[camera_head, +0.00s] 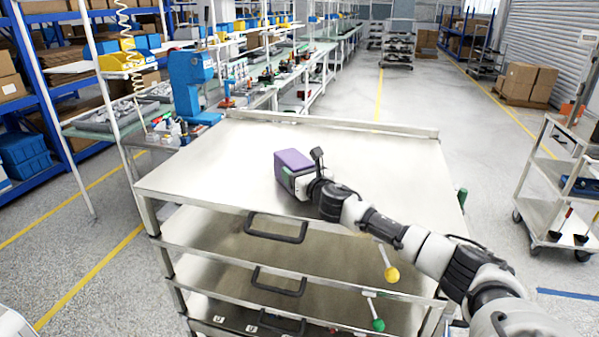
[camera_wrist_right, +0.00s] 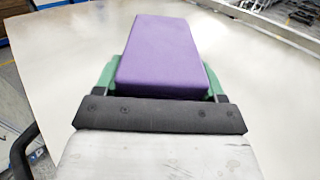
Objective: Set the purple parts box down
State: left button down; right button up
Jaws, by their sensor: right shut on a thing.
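The purple parts box (camera_head: 293,159) is at the middle of the metal cart's top (camera_head: 230,160) in the head view. My right gripper (camera_head: 287,176) is shut on it, with its fingers along the box's sides. In the right wrist view the purple box (camera_wrist_right: 162,55) lies between the green fingertips of the right gripper (camera_wrist_right: 160,80). The box looks level and very close to the cart top; I cannot tell whether its underside touches. My left gripper is not in view.
The cart top is clear around the box, with a raised lip (camera_head: 330,121) at its back edge. Black handles (camera_head: 277,229) stick out at the front. A workbench with a blue machine (camera_head: 190,80) stands at the left, and a white trolley (camera_head: 560,185) at the right.

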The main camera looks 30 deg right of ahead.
jog(key=o, duration=1.1)
jog(key=shift+f, duration=0.15)
jog(key=shift+r, duration=0.3)
jog(key=s+b, duration=0.1)
jog(key=s, duration=0.2)
jog(key=s+b, duration=0.1)
jog(key=s, duration=0.3)
jog(key=s+b, duration=0.2)
jog(key=s, duration=0.2)
jog(key=shift+a+f, duration=0.25)
jog(key=shift+a, duration=0.1)
jog(key=shift+s+a+r, duration=0.15)
jog(key=shift+s+r, duration=0.05)
jog(key=shift+s, duration=0.35)
